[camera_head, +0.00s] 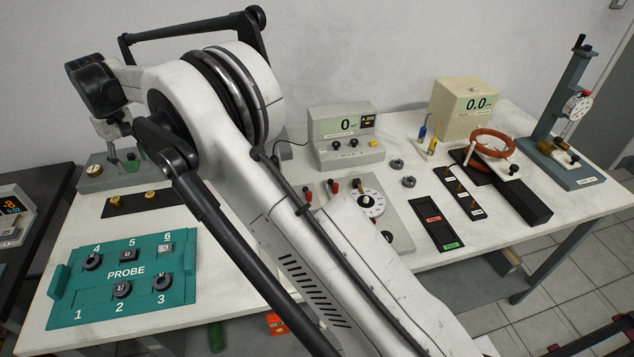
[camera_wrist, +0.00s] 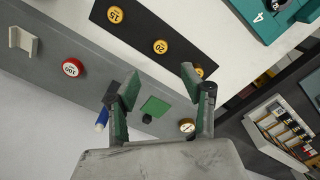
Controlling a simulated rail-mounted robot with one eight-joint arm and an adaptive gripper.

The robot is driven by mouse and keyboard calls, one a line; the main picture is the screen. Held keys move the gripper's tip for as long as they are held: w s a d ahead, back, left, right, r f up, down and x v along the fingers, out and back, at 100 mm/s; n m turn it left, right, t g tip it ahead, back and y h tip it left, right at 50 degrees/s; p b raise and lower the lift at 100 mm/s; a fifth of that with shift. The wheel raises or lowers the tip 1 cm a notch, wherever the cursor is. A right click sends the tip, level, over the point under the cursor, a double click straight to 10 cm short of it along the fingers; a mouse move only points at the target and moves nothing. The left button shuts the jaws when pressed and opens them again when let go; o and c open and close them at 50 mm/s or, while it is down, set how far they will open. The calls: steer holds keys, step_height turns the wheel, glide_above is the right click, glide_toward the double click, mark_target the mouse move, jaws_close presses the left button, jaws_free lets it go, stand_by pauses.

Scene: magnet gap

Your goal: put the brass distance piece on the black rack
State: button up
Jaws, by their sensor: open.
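The black rack (camera_wrist: 130,25) lies on the table in the wrist view, with brass discs marked 15 (camera_wrist: 115,15) and 20 (camera_wrist: 160,47) on it. A third brass disc (camera_wrist: 201,71) there is partly hidden by my right finger. In the head view the rack (camera_head: 130,203) runs behind my arm.
A red disc marked 100 (camera_wrist: 72,67) and a pale bracket (camera_wrist: 23,40) are on the grey base. The teal PROBE tray (camera_head: 126,300) stands in front of the rack. A second black holder with brass pegs (camera_head: 460,193) and several instruments occupy the right side.

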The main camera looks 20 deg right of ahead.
steer(key=s+d+r+m+t, duration=0.1)
steer(key=s+d+r+m, duration=0.15)
steer(key=d+r, duration=0.7)
steer(key=s+d+r+m+t, duration=0.1)
steer(key=s+d+r, duration=0.4)
steer(key=d, duration=0.7)
steer(key=s+d+r+m+t+y, duration=0.15)
steer(key=s+d+r, duration=0.35)
steer(key=s+d, duration=0.7)
steer(key=s+d+f+m+t, duration=0.1)
steer(key=s+d+f, duration=0.2)
steer(key=s, duration=0.3)
steer(key=s+d+f+m+t+h, duration=0.1)
steer(key=s+d+f, duration=0.2)
steer(key=s+d, duration=0.3)
steer(key=s+d+f+m+t, duration=0.1)
steer(key=s+d+f, duration=0.2)
steer(key=s+d, duration=0.2)
steer(key=shift+s+m+t, duration=0.3)
steer(key=shift+s+t, duration=0.05)
steer(key=shift+s, duration=0.9)
steer(key=shift+h, duration=0.25)
steer(key=shift+c, duration=0.5)
